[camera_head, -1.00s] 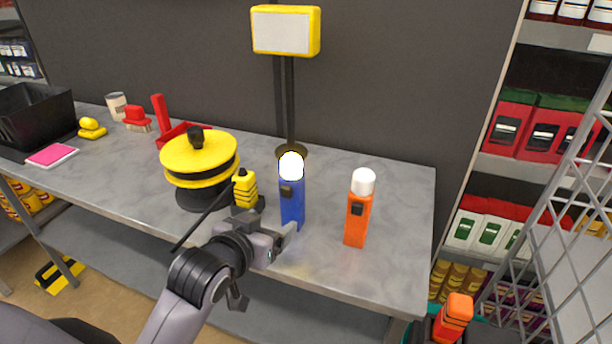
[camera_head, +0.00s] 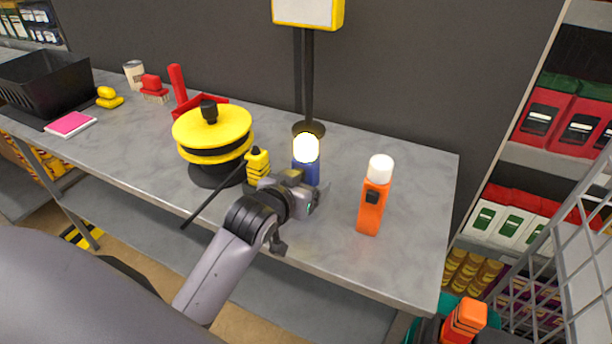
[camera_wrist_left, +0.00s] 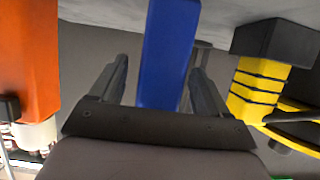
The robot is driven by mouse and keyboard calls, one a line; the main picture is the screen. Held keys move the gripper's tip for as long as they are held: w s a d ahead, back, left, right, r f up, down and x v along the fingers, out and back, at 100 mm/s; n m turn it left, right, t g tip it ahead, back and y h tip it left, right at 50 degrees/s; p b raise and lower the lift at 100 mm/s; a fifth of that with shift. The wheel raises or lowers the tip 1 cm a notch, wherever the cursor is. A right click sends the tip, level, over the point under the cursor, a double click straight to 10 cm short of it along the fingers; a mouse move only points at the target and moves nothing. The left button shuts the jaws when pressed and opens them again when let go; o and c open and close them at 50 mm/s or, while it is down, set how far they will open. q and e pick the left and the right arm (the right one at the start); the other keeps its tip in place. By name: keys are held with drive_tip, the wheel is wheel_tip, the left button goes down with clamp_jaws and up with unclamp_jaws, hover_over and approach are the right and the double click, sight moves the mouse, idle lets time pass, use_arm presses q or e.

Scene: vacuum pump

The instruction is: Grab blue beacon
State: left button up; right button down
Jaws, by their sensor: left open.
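The blue beacon (camera_head: 308,168) with a glowing white top stands upright on the grey table, and my left gripper hides its lower part in the head view. In the left wrist view the blue beacon (camera_wrist_left: 168,50) lies between the two fingers of my left gripper (camera_wrist_left: 160,85). The fingers are open, one on each side, with a gap to the beacon. In the head view my left gripper (camera_head: 308,198) is at the near side of the beacon. My right gripper is not in view.
An orange beacon (camera_head: 373,205) with a white top stands to the right. A yellow and black round device (camera_head: 212,140) and a small yellow ribbed part (camera_head: 258,168) are close on the left. A lamp pole (camera_head: 308,80) stands behind. The table's (camera_head: 425,200) right end is clear.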

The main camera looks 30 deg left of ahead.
use_arm(q)
drive_tip(key=shift+w+a+f, duration=0.1)
drive_tip(key=shift+w+f, duration=0.15)
drive_tip(key=shift+w, duration=0.35)
drive_tip(key=c, duration=1.2)
drive_tip(key=shift+r, duration=0.1)
